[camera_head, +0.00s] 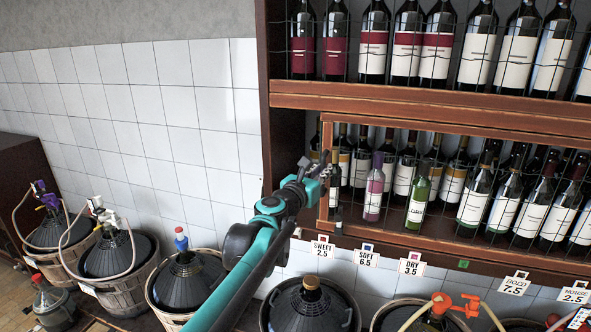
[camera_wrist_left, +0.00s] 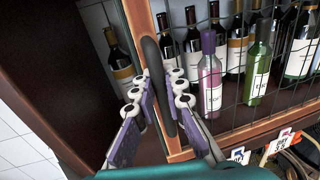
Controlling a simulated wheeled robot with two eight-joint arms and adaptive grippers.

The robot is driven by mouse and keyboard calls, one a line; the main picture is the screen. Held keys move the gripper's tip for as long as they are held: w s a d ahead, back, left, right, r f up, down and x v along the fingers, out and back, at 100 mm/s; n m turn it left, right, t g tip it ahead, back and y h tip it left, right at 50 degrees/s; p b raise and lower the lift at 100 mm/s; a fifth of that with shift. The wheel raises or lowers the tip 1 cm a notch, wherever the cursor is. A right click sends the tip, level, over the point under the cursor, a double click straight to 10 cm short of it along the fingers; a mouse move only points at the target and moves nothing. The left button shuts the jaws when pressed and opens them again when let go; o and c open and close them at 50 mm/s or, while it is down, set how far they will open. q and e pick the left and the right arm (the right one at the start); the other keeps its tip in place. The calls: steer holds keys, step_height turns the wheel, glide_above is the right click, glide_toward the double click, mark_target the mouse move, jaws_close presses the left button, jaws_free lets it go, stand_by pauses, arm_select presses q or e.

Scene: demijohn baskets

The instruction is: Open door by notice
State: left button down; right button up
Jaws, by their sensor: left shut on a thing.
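A wood-framed wire-mesh door (camera_head: 324,200) covers the lower shelf of the wine cabinet; its frame also shows in the left wrist view (camera_wrist_left: 140,14). A gap with bottles shows between its left post and the cabinet side, so it looks ajar. My left gripper (camera_head: 325,168) is at that post. In the left wrist view my left gripper (camera_wrist_left: 160,78) is shut around the dark upright handle (camera_wrist_left: 153,58). Tags reading SWEET (camera_head: 322,247), SOFT (camera_head: 367,255) and DRY (camera_head: 412,264) hang below; I cannot tell which is the notice. My right gripper is out of view.
Several wine bottles (camera_head: 478,200) stand behind the mesh, with more on the upper shelf (camera_head: 420,91). Demijohns in baskets (camera_head: 120,262) line the floor below. The dark cabinet side (camera_wrist_left: 72,80) lies close left of my left gripper.

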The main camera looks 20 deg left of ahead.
mark_target(490, 186)
arm_select(q)
steer(key=d, duration=1.4)
steer(key=s+d+b, duration=0.1)
steer(key=d, duration=2.7)
steer(key=shift+s, duration=0.25)
steer(key=c, duration=1.8)
jaws_free()
steer(key=shift+a, duration=0.1)
steer(key=shift+c, duration=0.2)
steer(key=v, duration=1.2)
steer(key=shift+w, duration=0.1)
